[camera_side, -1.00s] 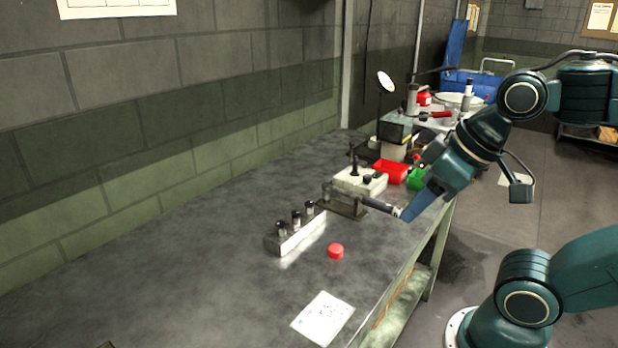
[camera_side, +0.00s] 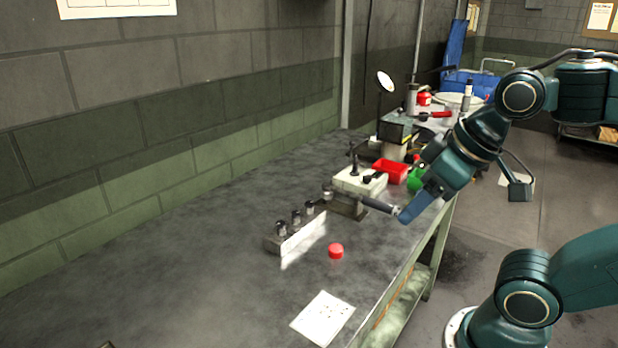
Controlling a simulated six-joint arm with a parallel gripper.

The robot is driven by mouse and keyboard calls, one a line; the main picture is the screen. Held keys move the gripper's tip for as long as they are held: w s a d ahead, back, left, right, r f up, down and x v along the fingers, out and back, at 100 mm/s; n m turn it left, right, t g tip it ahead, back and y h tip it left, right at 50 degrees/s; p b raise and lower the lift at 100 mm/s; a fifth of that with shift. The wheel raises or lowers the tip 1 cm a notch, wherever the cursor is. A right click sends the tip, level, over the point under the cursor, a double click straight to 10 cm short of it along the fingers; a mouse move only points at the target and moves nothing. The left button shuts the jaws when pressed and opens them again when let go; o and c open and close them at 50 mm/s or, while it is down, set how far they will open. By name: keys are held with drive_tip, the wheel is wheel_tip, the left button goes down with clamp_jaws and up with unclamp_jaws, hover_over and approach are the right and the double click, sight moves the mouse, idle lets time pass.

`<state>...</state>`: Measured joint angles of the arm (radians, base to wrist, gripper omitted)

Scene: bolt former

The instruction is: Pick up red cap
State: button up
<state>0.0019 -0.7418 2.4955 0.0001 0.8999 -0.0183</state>
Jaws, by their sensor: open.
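The red cap (camera_side: 336,251) lies on the grey bench top, to the right of a block with several dark-topped pins (camera_side: 297,231) and apart from it. My gripper (camera_side: 406,215) is open, farther up the bench near its right edge. It is at the end of the dark handle (camera_side: 378,205) of the bolt former (camera_side: 358,181), well away from the cap. Its fingertips are small here, and I cannot tell whether they touch the handle.
A paper sheet (camera_side: 323,318) lies on the near part of the bench. A red bin (camera_side: 391,171) and a green bin (camera_side: 415,179) stand behind the former.

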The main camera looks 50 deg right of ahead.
drive_tip(key=w+n, duration=0.1)
drive_tip(key=n+g, duration=0.6)
drive_tip(key=n, duration=1.4)
hover_over(336, 248)
wheel_tip(336, 248, down, 12)
drive_tip(key=f, duration=0.1)
drive_tip(key=shift+r, duration=0.25)
drive_tip(key=shift+f, duration=0.1)
drive_tip(key=shift+f, duration=4.15)
drive_tip(key=shift+f, duration=2.6)
drive_tip(key=shift+c, duration=0.5)
